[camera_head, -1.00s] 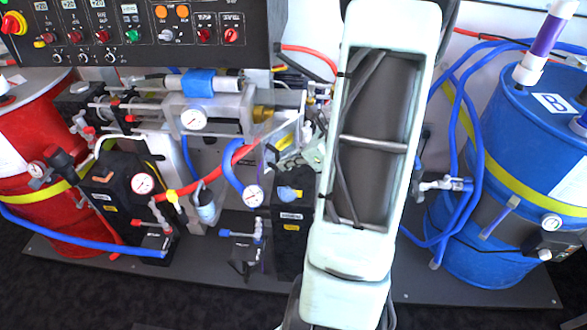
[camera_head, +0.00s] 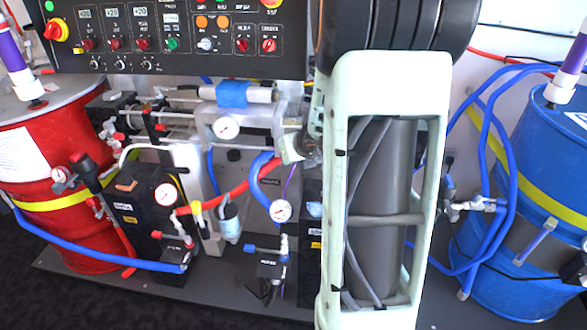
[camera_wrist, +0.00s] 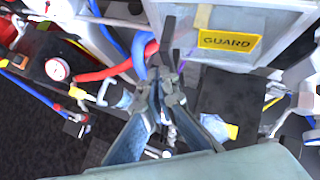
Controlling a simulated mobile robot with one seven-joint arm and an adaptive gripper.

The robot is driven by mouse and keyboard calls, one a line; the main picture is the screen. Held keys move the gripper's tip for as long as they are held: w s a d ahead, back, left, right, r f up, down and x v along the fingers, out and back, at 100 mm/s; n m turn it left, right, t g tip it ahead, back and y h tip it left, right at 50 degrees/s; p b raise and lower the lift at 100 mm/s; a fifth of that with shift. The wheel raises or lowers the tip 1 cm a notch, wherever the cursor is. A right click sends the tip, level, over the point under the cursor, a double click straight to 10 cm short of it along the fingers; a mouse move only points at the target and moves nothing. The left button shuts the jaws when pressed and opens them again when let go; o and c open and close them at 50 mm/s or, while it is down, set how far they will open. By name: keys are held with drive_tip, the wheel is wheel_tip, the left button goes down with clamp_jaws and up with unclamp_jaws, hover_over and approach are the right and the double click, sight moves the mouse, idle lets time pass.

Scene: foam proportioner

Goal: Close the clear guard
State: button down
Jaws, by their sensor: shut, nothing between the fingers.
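The clear guard (camera_wrist: 279,22) is a see-through panel with a pale frame at the top of the wrist view. It carries a yellow label reading GUARD (camera_wrist: 229,40). My gripper (camera_wrist: 170,45) is shut and empty, its dark fingertips overlapping the guard's lower left corner, left of the label. I cannot tell whether they touch it. In the head view my arm covers much of the area around the guard, and its angle cannot be made out clearly there.
Red and blue hoses (camera_wrist: 104,72) run close left of my fingers. A pressure gauge (camera_head: 226,128) sits on the pump block. A red drum (camera_head: 60,240) stands left, a blue drum (camera_head: 530,270) right. The control panel (camera_head: 170,30) hangs above. Dark floor lies in front.

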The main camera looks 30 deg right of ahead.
drive_tip(key=shift+w+d+b, duration=0.1)
drive_tip(key=shift+w+b, duration=0.2)
drive_tip(key=shift+w, duration=0.7)
drive_tip(key=shift+w+r, duration=0.1)
